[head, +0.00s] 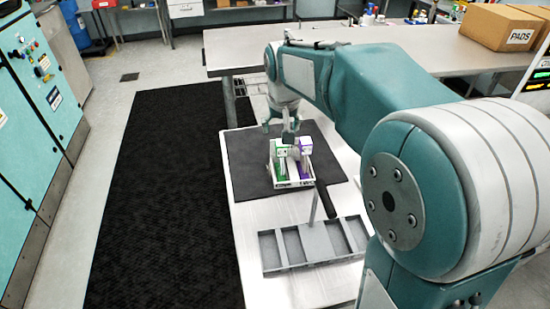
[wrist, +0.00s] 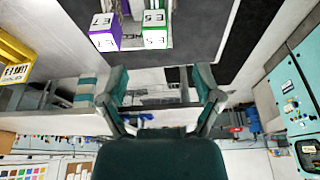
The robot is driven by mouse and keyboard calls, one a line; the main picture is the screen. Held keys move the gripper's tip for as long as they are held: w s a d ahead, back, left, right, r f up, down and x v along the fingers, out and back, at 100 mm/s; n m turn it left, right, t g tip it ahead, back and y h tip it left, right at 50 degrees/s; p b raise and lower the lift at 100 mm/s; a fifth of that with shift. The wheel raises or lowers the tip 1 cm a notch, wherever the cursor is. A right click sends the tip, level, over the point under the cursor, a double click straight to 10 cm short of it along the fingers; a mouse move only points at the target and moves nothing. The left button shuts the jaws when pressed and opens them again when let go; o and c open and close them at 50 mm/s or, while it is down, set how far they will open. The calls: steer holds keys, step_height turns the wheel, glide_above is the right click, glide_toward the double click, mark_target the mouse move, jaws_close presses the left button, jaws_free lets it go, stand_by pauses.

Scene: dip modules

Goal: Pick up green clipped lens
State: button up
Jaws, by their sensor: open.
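A green-and-white block (head: 279,160), which I take to be the green clipped lens, stands in a small white tray (head: 293,184). A purple-and-white block (head: 306,150) stands beside it on the right in the head view. In the wrist view the green block (wrist: 155,30) is at the top, with the purple block (wrist: 105,32) to its left; both have white labelled faces. My gripper (head: 288,128) is just behind and above the blocks in the head view. In the wrist view my gripper (wrist: 160,85) is open and empty, its fingers apart from both blocks. Clips are too small to make out.
The tray sits on a dark mat (head: 245,160) on a pale table. A grey compartment rack (head: 315,246) stands nearer, with a thin upright post behind it. A dark bar lies right of the tray. A bench behind holds a PADS box (head: 503,26).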

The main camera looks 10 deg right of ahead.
mark_target(280, 143)
steer(key=x, duration=0.4)
steer(key=shift+s+d+f, duration=0.1)
steer(key=shift+w+d+f, duration=0.2)
steer(key=shift+d+f, duration=0.15)
steer(key=shift+f, duration=0.25)
steer(key=x, duration=0.3)
steer(key=shift+w+a+f, duration=0.1)
steer(key=shift+w+f, duration=0.15)
steer(key=shift+f, duration=0.1)
steer(key=shift+w+a+f, duration=0.15)
steer(key=shift+a+f, duration=0.05)
steer(key=shift+f, duration=0.1)
steer(key=shift+d, duration=0.2)
jaws_close()
